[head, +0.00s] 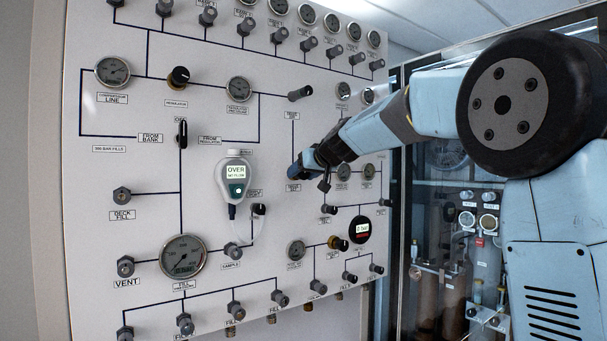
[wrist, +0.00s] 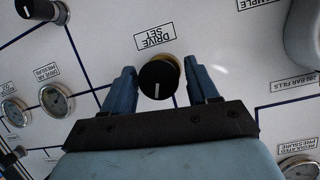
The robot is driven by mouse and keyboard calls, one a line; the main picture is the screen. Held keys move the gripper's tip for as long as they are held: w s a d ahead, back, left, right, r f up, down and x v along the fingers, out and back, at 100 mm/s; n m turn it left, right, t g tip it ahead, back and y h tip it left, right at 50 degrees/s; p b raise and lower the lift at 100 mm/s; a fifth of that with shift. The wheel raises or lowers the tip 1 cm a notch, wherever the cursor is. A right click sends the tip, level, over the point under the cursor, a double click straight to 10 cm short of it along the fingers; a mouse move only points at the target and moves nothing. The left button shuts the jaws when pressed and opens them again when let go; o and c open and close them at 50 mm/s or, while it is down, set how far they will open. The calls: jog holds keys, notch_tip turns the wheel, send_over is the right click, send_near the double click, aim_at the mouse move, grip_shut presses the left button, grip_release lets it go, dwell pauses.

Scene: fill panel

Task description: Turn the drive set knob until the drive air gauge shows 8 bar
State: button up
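The drive set knob (wrist: 158,79) is black and round with a brass-coloured collar and a white pointer line, which points down in the wrist view. Its DRIVE SET label (wrist: 155,37) appears upside down there. My gripper (wrist: 161,84) is open, with one blue finger on each side of the knob. A gap shows at the right finger; the left finger is very close, and I cannot tell whether it touches. In the head view my gripper (head: 299,166) largely hides the knob. Two small gauges (head: 343,172) sit to its right; the nearer (wrist: 55,100) seems to be drive air. Its reading is too small to read.
A white handheld meter (head: 235,178) reading OVER hangs on the panel left of my gripper. Several valve knobs surround the area, including one (head: 329,209) just below. A regulator knob (head: 179,76) and a large gauge (head: 183,256) are farther left.

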jog(key=c, duration=0.8)
jog(key=shift+d+m, duration=0.1)
jog(key=shift+m, duration=0.2)
jog(key=shift+w+d+m+g+y, duration=0.15)
jog(key=shift+m+g+y, duration=0.35)
jog(key=shift+m, duration=0.4)
jog(key=m+y, duration=0.2)
jog(key=m, duration=0.1)
jog(key=shift+d+g, duration=0.1)
jog(key=shift+g, duration=0.3)
jog(key=m+y, duration=0.2)
jog(key=m, duration=0.1)
jog(key=shift+f+m, duration=0.15)
jog(key=shift+m, duration=0.15)
jog(key=shift+f+m+y, duration=0.1)
jog(key=shift+m+y, duration=0.7)
jog(key=shift+m, duration=0.6)
jog(key=shift+w+d, duration=0.1)
